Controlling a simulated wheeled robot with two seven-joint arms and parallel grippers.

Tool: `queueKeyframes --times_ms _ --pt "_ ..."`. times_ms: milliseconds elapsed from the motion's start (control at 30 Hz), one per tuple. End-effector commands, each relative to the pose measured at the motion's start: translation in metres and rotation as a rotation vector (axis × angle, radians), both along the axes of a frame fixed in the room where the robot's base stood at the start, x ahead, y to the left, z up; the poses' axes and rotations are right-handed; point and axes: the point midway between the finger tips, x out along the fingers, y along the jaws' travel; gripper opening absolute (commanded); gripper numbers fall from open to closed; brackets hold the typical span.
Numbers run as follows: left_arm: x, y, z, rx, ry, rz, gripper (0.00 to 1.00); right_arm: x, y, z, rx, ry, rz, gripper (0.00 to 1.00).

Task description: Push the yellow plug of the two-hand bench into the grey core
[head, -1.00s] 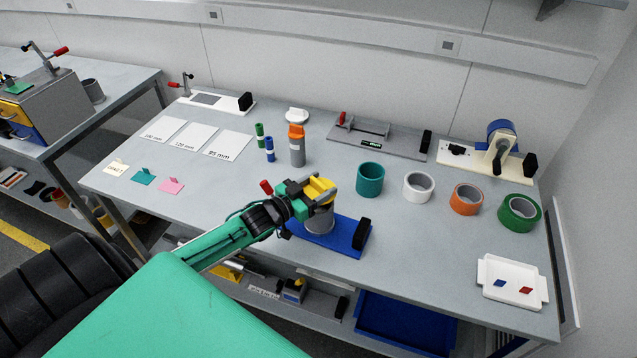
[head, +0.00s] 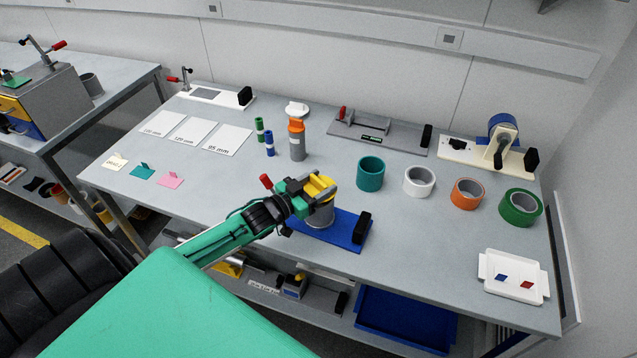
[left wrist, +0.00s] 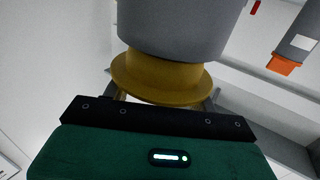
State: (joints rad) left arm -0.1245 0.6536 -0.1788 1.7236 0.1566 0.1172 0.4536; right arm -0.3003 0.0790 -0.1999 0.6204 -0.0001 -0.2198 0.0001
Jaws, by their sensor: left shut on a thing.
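The yellow plug (head: 319,184) is in my left gripper (head: 318,192), which is shut on it from the left. The grey core (head: 320,217) stands upright on the blue base (head: 343,234) directly under the plug. In the left wrist view the picture is tilted over: the grey core (left wrist: 175,28) is at the top and the yellow plug (left wrist: 160,82) below it. The plug's narrower part meets the core's mouth, and its wide flange stands a little apart from the core. How deep it sits inside is hidden. My right gripper is in neither view.
A black block (head: 361,229) stands at the blue base's right end. A red handle (head: 266,181) is close to my left gripper. Teal tape (head: 370,174) and more rolls stand to the right. An orange-capped bottle (head: 297,143) stands behind.

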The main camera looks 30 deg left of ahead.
Motion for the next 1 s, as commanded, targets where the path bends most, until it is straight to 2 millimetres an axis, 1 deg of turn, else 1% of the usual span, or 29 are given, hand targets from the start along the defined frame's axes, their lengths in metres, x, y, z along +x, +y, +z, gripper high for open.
queueKeyframes --times_ms 1000 --pt "0.000 0.000 -0.031 0.000 0.000 0.000 0.40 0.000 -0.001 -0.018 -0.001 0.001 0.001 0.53"
